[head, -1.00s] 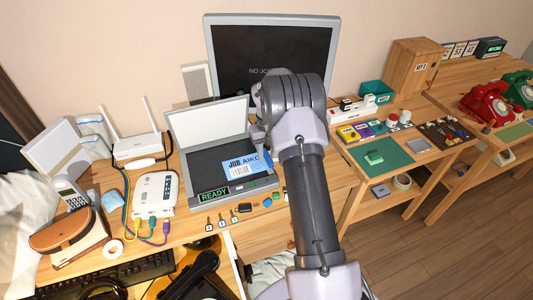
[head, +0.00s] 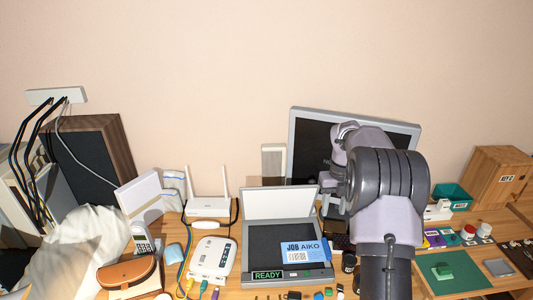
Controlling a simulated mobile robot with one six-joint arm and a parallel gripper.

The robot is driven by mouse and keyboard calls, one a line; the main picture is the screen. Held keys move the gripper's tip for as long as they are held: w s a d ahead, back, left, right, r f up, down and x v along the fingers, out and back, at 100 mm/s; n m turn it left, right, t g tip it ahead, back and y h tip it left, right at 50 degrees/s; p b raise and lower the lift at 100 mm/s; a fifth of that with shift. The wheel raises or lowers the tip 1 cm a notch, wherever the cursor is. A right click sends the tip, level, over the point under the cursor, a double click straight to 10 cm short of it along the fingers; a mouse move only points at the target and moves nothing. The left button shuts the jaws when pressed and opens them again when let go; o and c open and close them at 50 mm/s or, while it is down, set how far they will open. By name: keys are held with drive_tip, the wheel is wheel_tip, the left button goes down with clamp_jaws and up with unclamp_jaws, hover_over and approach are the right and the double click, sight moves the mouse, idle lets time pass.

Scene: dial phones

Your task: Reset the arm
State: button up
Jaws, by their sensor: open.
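My arm (head: 385,210) rises from the bottom right of the head view, bent at a thick dark ribbed joint in front of the monitor. My gripper (head: 335,190) shows partly at the left of that joint, near the monitor's lower left. Its fingertips are small and partly hidden, and I see nothing held in it. The card reader (head: 260,250) stands below and left of it, with a blue and white "JOB AIKO" card (head: 305,252) on its dark face and a green "READY" display.
A monitor (head: 300,145) stands behind my arm. A white router (head: 208,206), a white box with cables (head: 213,258) and a brown pouch (head: 125,273) lie to the left. A green mat (head: 455,272) and a wooden box (head: 497,175) are at right.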

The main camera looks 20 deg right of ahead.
drive_tip(key=s+a+r+n+t+b, duration=0.1)
drive_tip(key=s+a+r+n+t, duration=0.1)
drive_tip(key=s+a+r+n, duration=0.55)
drive_tip(key=s+a+r+n+t+b, duration=0.1)
drive_tip(key=s+a+r+n, duration=0.4)
drive_tip(key=a+r+n, duration=0.5)
drive_tip(key=s+a+f+n+t+y, duration=0.1)
drive_tip(key=s+a+f+n, duration=0.1)
drive_tip(key=s+a+n, duration=0.4)
drive_tip(key=s+a+f+n+t+y, duration=0.1)
drive_tip(key=s+a+f+n, duration=0.2)
drive_tip(key=s+a+n, duration=0.3)
drive_tip(key=s+n, duration=0.4)
drive_tip(key=shift+s+a+n+t+b, duration=0.25)
drive_tip(key=shift+s+n+t+b, duration=0.1)
drive_tip(key=shift+s+t, duration=0.05)
drive_tip(key=shift+c, duration=0.4)
